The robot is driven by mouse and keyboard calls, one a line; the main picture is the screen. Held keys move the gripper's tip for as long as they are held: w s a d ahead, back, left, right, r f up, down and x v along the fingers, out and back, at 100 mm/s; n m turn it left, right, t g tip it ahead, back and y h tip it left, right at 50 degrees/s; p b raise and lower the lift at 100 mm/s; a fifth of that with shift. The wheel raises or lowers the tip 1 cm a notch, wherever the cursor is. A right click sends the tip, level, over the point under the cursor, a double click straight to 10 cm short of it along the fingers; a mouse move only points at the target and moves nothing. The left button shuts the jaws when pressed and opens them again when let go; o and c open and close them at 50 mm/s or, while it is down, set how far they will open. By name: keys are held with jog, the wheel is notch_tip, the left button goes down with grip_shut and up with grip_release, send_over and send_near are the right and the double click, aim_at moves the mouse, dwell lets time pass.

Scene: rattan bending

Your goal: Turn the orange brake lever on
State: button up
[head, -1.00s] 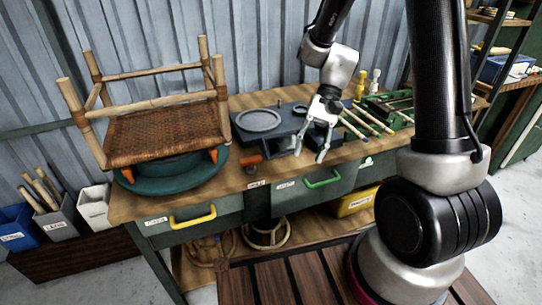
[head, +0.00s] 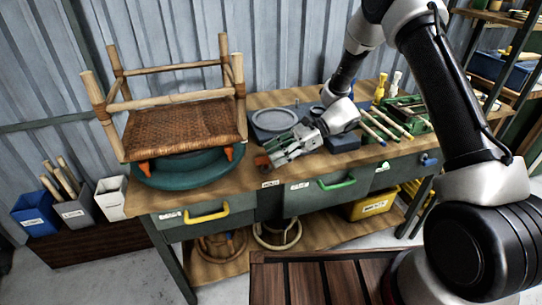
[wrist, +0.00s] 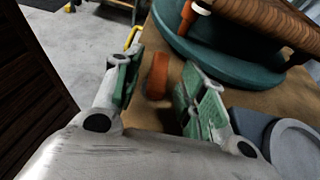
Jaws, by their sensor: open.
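The orange brake lever (head: 262,161) sits on the bench top just right of the round teal turntable (head: 190,172). In the wrist view the lever (wrist: 157,76) stands between my two green-padded fingers, nearer the left one. My gripper (head: 275,156) is open and points left at the lever, low over the bench. It also shows in the wrist view (wrist: 152,88). A gap shows on the right side of the lever; contact on the left side cannot be told. The gripper partly hides the lever in the head view.
A rattan stool (head: 180,130) stands on the turntable, close to my fingers. A dark block with a grey disc (head: 272,119) is behind my gripper. A green rack with sticks (head: 405,112) is at the right. Drawers with a yellow handle (head: 207,213) and a green handle (head: 337,184) face forward.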

jog(key=shift+x, duration=1.1)
grip_shut()
